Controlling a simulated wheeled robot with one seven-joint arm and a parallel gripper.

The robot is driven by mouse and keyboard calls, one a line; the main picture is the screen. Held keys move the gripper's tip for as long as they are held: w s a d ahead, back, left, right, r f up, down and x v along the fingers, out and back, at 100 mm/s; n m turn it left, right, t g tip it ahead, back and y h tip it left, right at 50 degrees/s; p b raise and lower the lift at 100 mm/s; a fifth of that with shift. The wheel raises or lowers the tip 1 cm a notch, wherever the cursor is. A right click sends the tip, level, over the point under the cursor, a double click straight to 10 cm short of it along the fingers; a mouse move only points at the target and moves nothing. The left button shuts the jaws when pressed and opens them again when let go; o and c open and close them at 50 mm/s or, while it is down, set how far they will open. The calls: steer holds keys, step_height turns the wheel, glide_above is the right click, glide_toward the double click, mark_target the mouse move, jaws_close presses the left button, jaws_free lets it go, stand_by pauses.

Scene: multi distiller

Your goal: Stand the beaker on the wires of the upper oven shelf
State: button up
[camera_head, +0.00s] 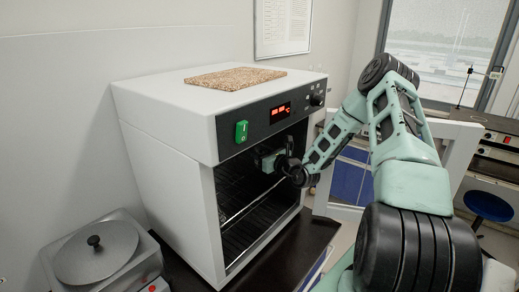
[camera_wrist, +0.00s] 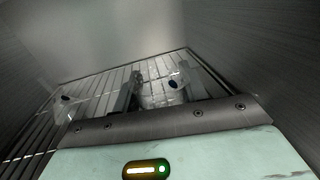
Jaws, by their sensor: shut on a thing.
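The oven (camera_head: 165,185) stands with its front open. My gripper (camera_head: 268,160) reaches through the opening into the upper part of the chamber. In the wrist view my gripper (camera_wrist: 160,90) is shut on a clear glass beaker (camera_wrist: 156,94), which shows faintly between the two fingers. The wires of the upper shelf (camera_wrist: 95,85) spread under and around the fingers. The shelf's front rail (camera_head: 255,202) shows in the head view, below my gripper. I cannot tell whether the beaker touches the wires. The beaker does not show clearly in the head view.
Oven walls (camera_wrist: 285,60) rise close on both sides of my gripper. A pale shape with a dark spot (camera_wrist: 64,99) is left of the fingers; I cannot tell what it is. A cork mat (camera_head: 235,78) lies on top.

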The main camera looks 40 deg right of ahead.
steer(key=shift+f, duration=0.2)
steer(key=shift+f, duration=0.1)
steer(key=o, duration=1)
steer(key=s+b, duration=0.4)
steer(key=s, duration=0.7)
steer(key=shift+s+a, duration=0.1)
steer(key=shift+s, duration=0.45)
